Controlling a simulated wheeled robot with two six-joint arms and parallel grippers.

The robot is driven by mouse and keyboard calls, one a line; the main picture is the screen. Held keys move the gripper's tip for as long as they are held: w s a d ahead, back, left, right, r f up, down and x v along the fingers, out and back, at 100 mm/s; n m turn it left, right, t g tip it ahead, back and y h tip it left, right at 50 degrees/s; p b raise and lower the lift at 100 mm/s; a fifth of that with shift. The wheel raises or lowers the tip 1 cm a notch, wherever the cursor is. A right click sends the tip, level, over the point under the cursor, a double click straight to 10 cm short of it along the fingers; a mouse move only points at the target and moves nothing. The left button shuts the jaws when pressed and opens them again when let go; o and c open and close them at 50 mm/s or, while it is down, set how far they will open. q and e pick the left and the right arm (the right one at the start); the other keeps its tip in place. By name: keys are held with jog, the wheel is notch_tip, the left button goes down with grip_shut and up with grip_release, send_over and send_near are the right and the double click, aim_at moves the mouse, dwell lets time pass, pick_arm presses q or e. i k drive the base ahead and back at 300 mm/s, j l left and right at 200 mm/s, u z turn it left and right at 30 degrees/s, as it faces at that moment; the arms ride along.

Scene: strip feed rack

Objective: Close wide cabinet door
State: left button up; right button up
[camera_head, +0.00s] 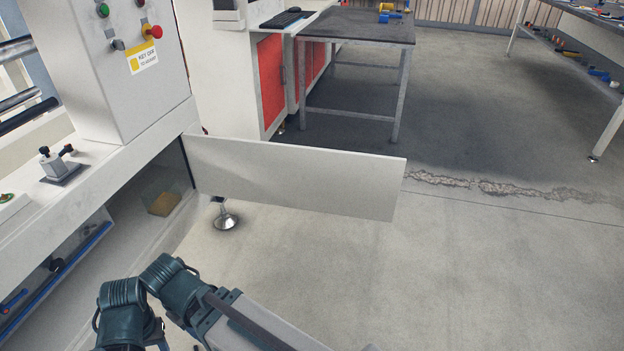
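The wide cabinet door (295,180) is a flat white panel in the middle of the camera_head view. It stands open, swung out to the right from the machine's side, with its left edge by the cabinet's far corner. The cabinet opening (135,215) is exposed to the left of the door, and a small tan block (163,204) sits inside. One of my arms shows at the bottom, below the door and apart from it in the picture. Neither gripper is in view.
The white machine (120,70) with buttons fills the left side. A levelling foot (225,220) stands on the floor below the door. A dark-topped table (360,27) and red-panelled cabinets (270,80) stand behind. The floor (480,270) to the right is clear.

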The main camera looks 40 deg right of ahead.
aim_at(345, 183)
jog(key=l+z, duration=0.15)
jog(key=z, duration=2.55)
jog(key=i, duration=3.85)
jog(key=i+l+u, duration=0.15)
jog(key=i, duration=0.5)
jog(key=u, duration=4.25)
